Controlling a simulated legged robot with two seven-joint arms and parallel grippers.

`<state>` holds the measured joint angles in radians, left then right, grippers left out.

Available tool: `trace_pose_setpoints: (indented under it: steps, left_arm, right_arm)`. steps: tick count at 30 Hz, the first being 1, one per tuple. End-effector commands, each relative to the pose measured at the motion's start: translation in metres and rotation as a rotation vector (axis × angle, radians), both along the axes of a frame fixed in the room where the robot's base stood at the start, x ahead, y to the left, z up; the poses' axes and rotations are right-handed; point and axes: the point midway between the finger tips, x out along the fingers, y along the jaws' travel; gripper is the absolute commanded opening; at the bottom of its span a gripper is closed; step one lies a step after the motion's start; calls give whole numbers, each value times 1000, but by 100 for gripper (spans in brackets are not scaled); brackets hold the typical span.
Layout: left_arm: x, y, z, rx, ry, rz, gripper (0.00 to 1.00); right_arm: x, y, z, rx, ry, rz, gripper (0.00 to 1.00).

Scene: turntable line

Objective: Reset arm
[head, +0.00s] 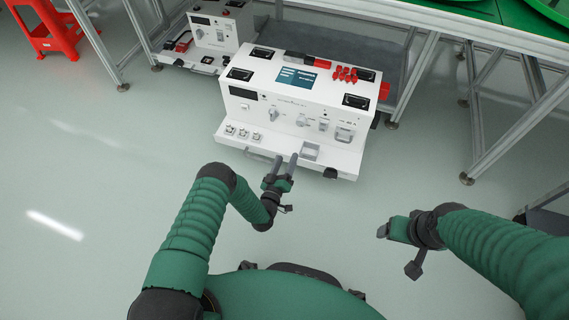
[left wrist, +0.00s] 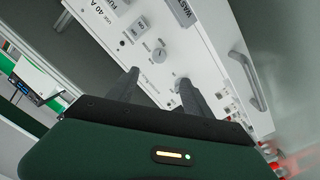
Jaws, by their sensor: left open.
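My left arm comes in from the left in the head view, and its gripper (head: 284,166) is in front of the white control box (head: 298,94). The gripper's two fingers are spread apart with nothing between them. In the left wrist view, the open fingers (left wrist: 158,90) point toward the box's white front panel (left wrist: 205,45), which has switches and a knob. I cannot tell whether the fingertips touch the panel. My right gripper (head: 384,230) is at the right of the head view, over the floor and apart from the box. Its fingers are not clear enough to tell their opening.
A second white box (head: 212,32) stands behind at the left. A red stool (head: 58,24) is at the far left. Metal table frames (head: 488,95) with a green top (head: 530,12) stand at the back right. The grey floor (head: 90,180) at left is clear.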

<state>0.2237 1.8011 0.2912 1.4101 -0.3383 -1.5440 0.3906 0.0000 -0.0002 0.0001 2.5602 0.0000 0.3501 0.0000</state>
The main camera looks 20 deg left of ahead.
Motion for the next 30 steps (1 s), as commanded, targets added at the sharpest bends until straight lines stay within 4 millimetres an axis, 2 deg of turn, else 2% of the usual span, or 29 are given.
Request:
trace_pose_setpoints:
  steps: [11, 13, 16, 18, 21, 23, 26, 29, 30]
  left_arm:
    - [0, 0, 1, 1, -1, -1, 59]
    - [5, -2, 6, 12, 12, -12, 59]
    - [23, -9, 27, 69, 81, -62, 59]
    - [36, -15, 50, 142, 172, -115, 59]
    - [38, -19, 87, 274, 334, -192, 59]
    - [29, -16, 109, 352, 434, -225, 59]
    - [-2, -5, 148, 468, 602, -267, 59]
    - [-51, 11, 185, 555, 768, -293, 59]
    - [-73, 17, 197, 578, 828, -302, 59]
  right_arm:
    - [0, 0, 0, 0, 0, 0, 73]
    - [0, 0, 1, 0, 0, 0, 73]
    - [0, 0, 4, 0, 0, 0, 73]
    - [0, 0, 6, 0, 0, 0, 73]
    - [0, 0, 10, 0, 0, 0, 73]
    - [0, 0, 12, 0, 0, 0, 73]
    - [0, 0, 15, 0, 0, 0, 73]
    - [0, 0, 18, 0, 0, 0, 73]
    - [0, 0, 19, 0, 0, 0, 73]
